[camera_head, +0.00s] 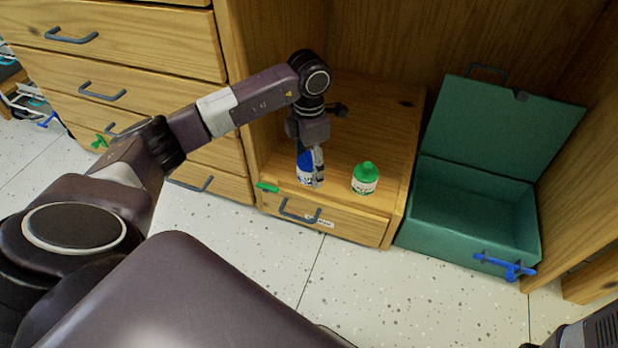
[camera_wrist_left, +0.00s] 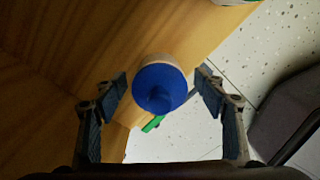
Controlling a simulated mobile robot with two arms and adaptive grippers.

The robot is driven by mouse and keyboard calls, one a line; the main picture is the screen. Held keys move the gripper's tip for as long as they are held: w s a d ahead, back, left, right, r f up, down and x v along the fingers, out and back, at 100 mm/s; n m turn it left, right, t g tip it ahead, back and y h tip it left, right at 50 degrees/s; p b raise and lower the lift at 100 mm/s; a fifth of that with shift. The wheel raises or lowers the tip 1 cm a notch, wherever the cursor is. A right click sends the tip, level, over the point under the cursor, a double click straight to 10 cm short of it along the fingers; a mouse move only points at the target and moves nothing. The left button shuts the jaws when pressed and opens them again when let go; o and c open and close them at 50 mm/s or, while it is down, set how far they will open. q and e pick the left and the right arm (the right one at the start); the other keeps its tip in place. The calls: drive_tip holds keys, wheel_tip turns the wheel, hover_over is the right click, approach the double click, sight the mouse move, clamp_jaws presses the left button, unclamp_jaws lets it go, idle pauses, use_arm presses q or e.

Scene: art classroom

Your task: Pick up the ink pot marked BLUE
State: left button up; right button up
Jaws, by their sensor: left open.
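The blue ink pot (camera_head: 304,164) stands on the low wooden cabinet top, with a blue cap and a white label; its lettering is too small to read. My left gripper (camera_head: 311,178) points down over it and is open, with a finger partly hiding the pot in the head view. In the left wrist view the blue cap (camera_wrist_left: 159,88) lies between the two spread fingers of the left gripper (camera_wrist_left: 162,84), with a gap on each side. A green-capped ink pot (camera_head: 365,178) stands to the right.
A green clip-like piece (camera_head: 267,187) is at the cabinet's front left edge. The drawer below has a grey handle (camera_head: 298,211). Wooden walls enclose the back and left.

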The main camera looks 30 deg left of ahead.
use_arm(q)
drive_tip(key=shift+f, duration=0.85)
drive_tip(key=shift+r, duration=0.1)
drive_tip(key=c, duration=1.4)
drive_tip(key=shift+c, duration=0.8)
drive_tip(key=shift+r, duration=0.15)
